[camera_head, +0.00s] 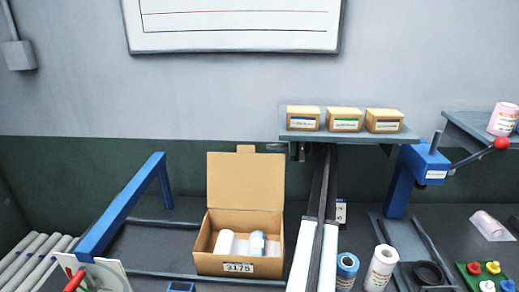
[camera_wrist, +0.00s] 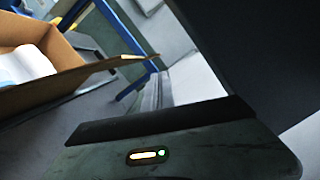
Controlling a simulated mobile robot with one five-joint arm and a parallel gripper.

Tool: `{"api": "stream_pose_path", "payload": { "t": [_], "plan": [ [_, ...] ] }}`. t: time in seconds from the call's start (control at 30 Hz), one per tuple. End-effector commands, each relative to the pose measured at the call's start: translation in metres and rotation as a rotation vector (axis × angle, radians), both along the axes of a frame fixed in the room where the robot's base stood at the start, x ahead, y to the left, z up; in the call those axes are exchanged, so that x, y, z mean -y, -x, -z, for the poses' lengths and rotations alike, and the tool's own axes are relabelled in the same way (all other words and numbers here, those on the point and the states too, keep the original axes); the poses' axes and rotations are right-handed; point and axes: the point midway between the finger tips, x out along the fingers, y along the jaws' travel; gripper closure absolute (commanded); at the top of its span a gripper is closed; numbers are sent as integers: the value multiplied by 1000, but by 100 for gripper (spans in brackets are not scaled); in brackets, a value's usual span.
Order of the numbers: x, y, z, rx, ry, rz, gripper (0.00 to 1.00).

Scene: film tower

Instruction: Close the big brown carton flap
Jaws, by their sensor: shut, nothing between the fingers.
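The brown carton (camera_head: 213,262) sits on the dark bench, label 3175 on its front. Its big flap (camera_head: 245,181) stands upright at the back, leaning slightly away, with a small tab on top; the carton is open. Inside lie a white roll (camera_head: 225,243) and a white-and-blue one (camera_head: 257,244). In the wrist view the carton (camera_wrist: 60,45) is at the left, tilted, with a white item inside. My gripper (camera_wrist: 165,121) shows as a dark body along the bottom, shut and empty, apart from the carton.
A blue frame (camera_head: 120,208) rises left of the carton, beside rollers (camera_head: 30,262). A shelf (camera_head: 345,133) with three small boxes hangs behind right. A blue press (camera_head: 415,170), a blue roll (camera_head: 346,268) and a white-pink roll (camera_head: 381,268) stand to the right.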

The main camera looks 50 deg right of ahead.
Motion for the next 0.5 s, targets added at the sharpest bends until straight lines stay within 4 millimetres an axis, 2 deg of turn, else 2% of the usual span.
{"api": "stream_pose_path", "payload": {
  "t": [0.3, 0.5],
  "plan": [
    [-49, -37, -7, -1, 1, -8, 100],
    [-67, -52, -9, -2, 2, -7, 100]
  ]
}}
